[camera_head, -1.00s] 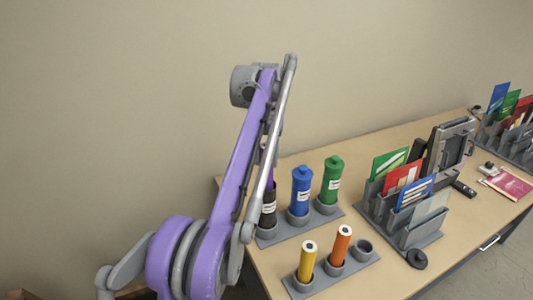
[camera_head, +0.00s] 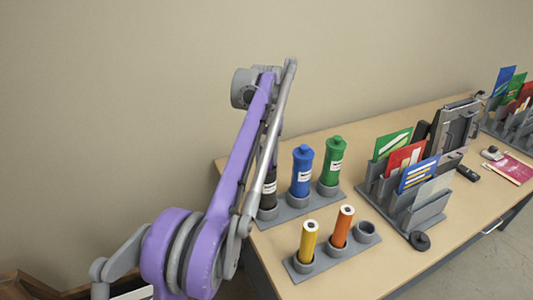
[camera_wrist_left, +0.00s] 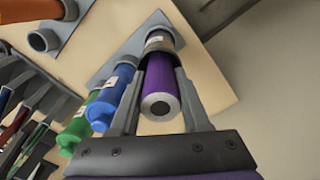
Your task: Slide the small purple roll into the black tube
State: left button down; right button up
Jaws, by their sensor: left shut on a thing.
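The small purple roll (camera_wrist_left: 160,85) stands between the fingers of my left gripper (camera_wrist_left: 160,90), which is shut on it, in the left wrist view. Its near end faces the camera and shows a pale ring with a dark centre. The black tube (camera_head: 269,188), with a white label, stands upright at the left end of the rear holder in the head view. My left arm covers the gripper and roll there. I cannot tell how deep the roll sits in the tube. My right gripper is out of view.
Blue (camera_head: 301,170) and green (camera_head: 332,162) capped tubes stand close beside the black tube. Yellow (camera_head: 308,242) and orange (camera_head: 342,227) rolls stand in the front holder, beside an empty cup (camera_head: 366,230). A grey card rack (camera_head: 407,205) stands to the right.

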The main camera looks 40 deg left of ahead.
pick_arm(q)
jog(key=shift+f, duration=0.1)
jog(key=shift+c, duration=1.5)
grip_release()
notch_tip(320, 180, up, 11)
jog(key=p, duration=0.3)
jog(key=shift+f, duration=0.1)
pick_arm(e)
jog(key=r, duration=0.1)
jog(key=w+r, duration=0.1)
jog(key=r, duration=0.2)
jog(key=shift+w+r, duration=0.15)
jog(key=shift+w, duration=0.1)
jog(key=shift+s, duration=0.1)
